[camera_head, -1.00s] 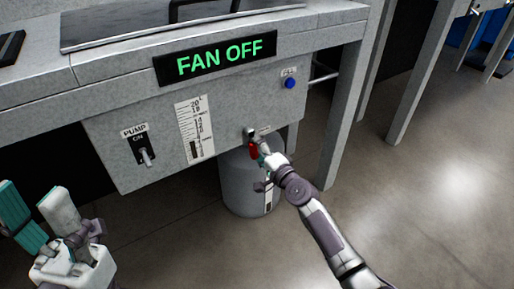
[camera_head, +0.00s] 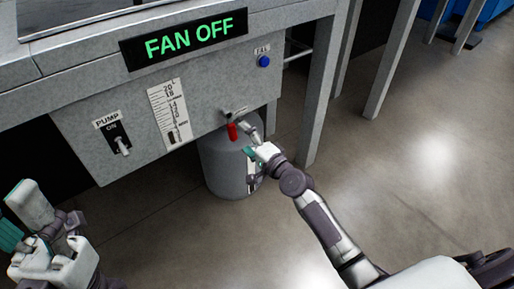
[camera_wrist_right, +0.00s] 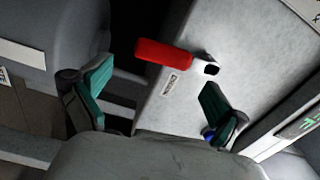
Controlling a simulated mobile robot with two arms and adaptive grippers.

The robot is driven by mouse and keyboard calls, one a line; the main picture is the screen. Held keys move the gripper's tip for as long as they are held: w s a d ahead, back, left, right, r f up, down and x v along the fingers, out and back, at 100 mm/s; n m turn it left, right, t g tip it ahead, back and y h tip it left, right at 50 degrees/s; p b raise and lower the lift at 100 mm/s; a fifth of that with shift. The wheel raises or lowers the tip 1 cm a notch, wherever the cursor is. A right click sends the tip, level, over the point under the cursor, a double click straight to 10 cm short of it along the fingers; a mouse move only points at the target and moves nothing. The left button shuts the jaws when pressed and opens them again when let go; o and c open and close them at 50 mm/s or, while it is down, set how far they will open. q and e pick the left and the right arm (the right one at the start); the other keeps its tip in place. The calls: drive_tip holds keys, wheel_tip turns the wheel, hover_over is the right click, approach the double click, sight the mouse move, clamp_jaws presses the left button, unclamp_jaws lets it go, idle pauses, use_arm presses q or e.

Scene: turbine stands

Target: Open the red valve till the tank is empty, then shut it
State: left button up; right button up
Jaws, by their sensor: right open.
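The red valve handle (camera_head: 232,131) hangs down below the front panel, beside the grey drum's top in the head view. In the right wrist view the red handle (camera_wrist_right: 163,53) lies beyond the fingers, apart from them. My right gripper (camera_head: 256,144) is open and empty, just right of and below the handle; its spread teal-padded fingers (camera_wrist_right: 156,85) show in the wrist view. The level gauge (camera_head: 169,115) has a dark column near its bottom; the exact reading is too small to tell. My left gripper (camera_head: 20,218) is open and empty at the lower left.
A grey drum (camera_head: 222,172) stands on the floor under the panel. The pump switch (camera_head: 122,146) and blue button (camera_head: 264,61) are on the panel; the sign (camera_head: 185,43) reads FAN OFF. A bench leg (camera_head: 322,95) stands to the right.

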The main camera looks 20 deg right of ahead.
drive_tip(key=v, duration=0.7)
drive_tip(key=shift+s+r, duration=0.15)
